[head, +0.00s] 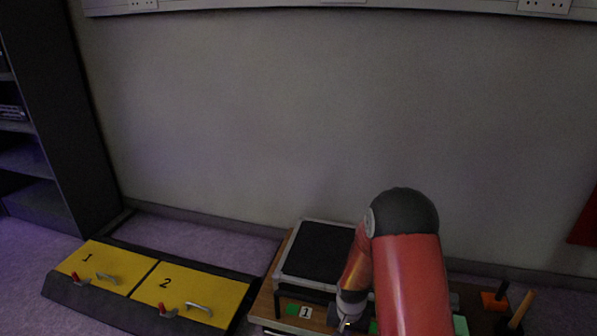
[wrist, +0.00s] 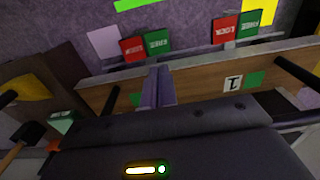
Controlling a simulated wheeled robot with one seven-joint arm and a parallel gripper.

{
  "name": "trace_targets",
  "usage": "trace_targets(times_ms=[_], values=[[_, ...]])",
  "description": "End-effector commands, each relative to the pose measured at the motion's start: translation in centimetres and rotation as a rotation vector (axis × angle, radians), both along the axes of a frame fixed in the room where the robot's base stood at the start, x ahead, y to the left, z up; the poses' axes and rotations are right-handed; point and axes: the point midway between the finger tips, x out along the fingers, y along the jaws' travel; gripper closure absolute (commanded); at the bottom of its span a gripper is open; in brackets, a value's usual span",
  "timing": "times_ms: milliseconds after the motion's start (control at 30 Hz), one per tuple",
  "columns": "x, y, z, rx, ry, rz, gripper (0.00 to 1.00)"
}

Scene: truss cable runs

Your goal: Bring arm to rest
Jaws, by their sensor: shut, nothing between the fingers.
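My red arm (head: 412,280) rises at the lower right of the head view and bends down at a dark joint. My gripper (head: 345,323) is low over the wooden bench, partly cut off by the frame's bottom edge. In the wrist view its fingers (wrist: 160,86) are together, with nothing held between them. They stand in front of a wooden board (wrist: 205,88) bearing a number 1 label (wrist: 233,83) and a green square. I cannot tell whether the fingers touch the board.
A black-topped frame (head: 318,252) stands on the bench beside my arm. A mallet (head: 520,312) and an orange block (head: 494,300) lie right. Yellow hatches numbered 1 (head: 92,262) and 2 (head: 195,294) lie left. Red and green tags (wrist: 237,27) stand behind the board. The wall is close behind.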

Motion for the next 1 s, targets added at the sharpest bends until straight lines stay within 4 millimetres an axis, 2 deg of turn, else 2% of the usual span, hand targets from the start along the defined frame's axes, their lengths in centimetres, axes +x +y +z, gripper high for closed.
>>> trace_targets(times_ms=[33,133,200,267,400,500,700,800,1000], values=[[0.4,-0.1,2.5,-0.004,-0.025,0.008,1.0],[0.4,-0.2,7.9,-0.013,-0.069,0.034,1.0],[0.0,-0.3,12.0,-0.02,-0.101,0.054,1.0],[-0.7,-0.3,15.2,-0.025,-0.126,0.071,1.0],[-3.0,-0.4,22.1,-0.036,-0.188,0.109,1.0],[-5.3,-0.4,26.5,-0.044,-0.231,0.136,1.0],[-11.0,-0.3,33.7,-0.057,-0.32,0.189,1.0],[-14.2,-0.2,36.3,-0.061,-0.364,0.217,1.0],[-19.7,0.0,39.4,-0.069,-0.436,0.267,1.0]])
